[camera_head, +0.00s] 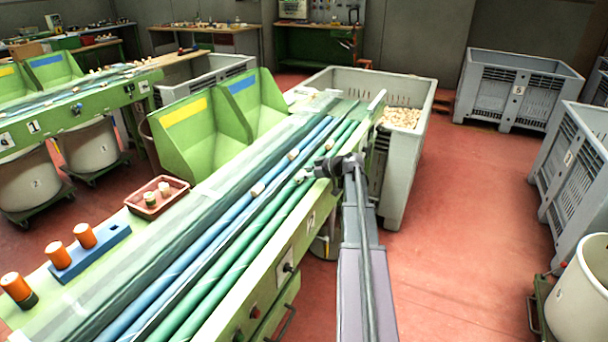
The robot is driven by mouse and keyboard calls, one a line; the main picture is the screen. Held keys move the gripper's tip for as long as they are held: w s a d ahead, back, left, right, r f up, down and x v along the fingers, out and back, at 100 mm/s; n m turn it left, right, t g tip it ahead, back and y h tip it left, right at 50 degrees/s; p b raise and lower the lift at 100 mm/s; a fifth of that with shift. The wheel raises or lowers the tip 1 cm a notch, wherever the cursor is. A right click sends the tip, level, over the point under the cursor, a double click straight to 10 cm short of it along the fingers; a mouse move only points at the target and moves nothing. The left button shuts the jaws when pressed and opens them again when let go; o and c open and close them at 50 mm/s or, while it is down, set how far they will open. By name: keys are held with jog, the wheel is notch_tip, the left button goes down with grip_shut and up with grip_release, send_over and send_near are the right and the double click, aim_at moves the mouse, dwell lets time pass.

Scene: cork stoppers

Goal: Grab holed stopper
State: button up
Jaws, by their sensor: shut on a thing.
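My gripper (307,174) reaches in from the right over the green belts of the sorting table (240,300). It is shut on a small pale stopper (299,176), which shows at its fingertips, low over or on the belt; I cannot tell which. A hole in this stopper is too small to make out. Another cork stopper (258,188) lies on the belts to the left, and one more (293,154) lies farther up. The jaws are small and partly hidden by the wrist.
Two green bins (190,125) with yellow and blue labels stand along the table's far side. A reddish tray (157,208) holds two stoppers. A blue holder (92,256) with orange-capped pieces sits at the left. A grey crate (399,190) of corks stands behind my arm.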

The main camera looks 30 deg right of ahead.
jog(key=shift+s+r+p, duration=0.1)
jog(key=shift+r+p, duration=1.55)
jog(key=shift+r, duration=0.15)
jog(key=s+a, duration=0.2)
jog(key=s, duration=0.2)
jog(key=s+a, duration=0.3)
jog(key=s, duration=0.2)
jog(key=s+a+r+p, duration=0.1)
jog(key=s+a, duration=0.1)
jog(key=s, duration=0.3)
jog(key=shift+a, duration=0.35)
